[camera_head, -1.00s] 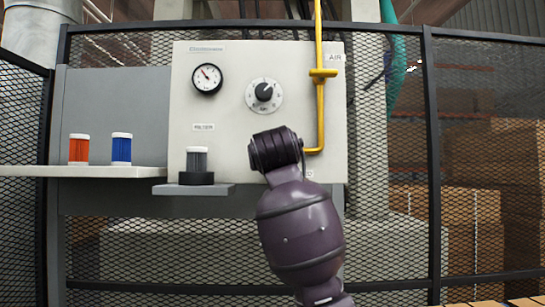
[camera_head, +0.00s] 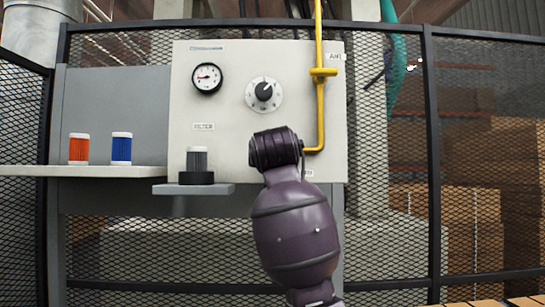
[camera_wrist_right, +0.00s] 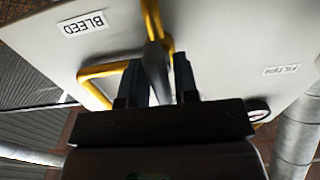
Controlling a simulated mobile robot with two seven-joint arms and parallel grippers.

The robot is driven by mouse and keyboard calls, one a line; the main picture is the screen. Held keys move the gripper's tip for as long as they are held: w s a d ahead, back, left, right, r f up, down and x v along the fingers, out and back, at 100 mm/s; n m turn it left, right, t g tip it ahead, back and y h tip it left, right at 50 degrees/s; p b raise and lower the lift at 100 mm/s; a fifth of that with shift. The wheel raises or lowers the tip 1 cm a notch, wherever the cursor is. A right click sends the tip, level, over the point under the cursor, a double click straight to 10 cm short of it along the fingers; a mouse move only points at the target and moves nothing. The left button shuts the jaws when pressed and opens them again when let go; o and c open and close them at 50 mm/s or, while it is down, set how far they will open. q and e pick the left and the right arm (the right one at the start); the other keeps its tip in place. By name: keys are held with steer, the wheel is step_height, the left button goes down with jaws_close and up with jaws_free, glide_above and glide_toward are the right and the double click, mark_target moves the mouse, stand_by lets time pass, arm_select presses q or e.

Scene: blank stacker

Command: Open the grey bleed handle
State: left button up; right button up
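The grey bleed handle (camera_wrist_right: 157,72) shows in the right wrist view as a lever beside the yellow pipe, near the BLEED label (camera_wrist_right: 86,24). My right gripper (camera_wrist_right: 161,66) has its two fingers on either side of the handle, close against it, and appears shut on it. In the head view my purple right arm hides the handle and the gripper. The gauge (camera_head: 206,78) on the panel has its needle pointing left. My left gripper is not in view.
The pale panel (camera_head: 230,133) carries a dial knob (camera_head: 264,94) and a yellow pipe (camera_head: 320,100). A grey filter (camera_head: 196,162) stands on a small ledge (camera_head: 193,189). Orange (camera_head: 79,150) and blue (camera_head: 121,149) filters stand on the left shelf (camera_head: 85,171). Black mesh fencing surrounds the station.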

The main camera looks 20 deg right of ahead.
steer(key=shift+o, duration=1)
steer(key=b+v, duration=0.2)
steer(key=v, duration=0.8)
steer(key=shift+s, duration=0.4)
steer(key=shift+a, duration=0.1)
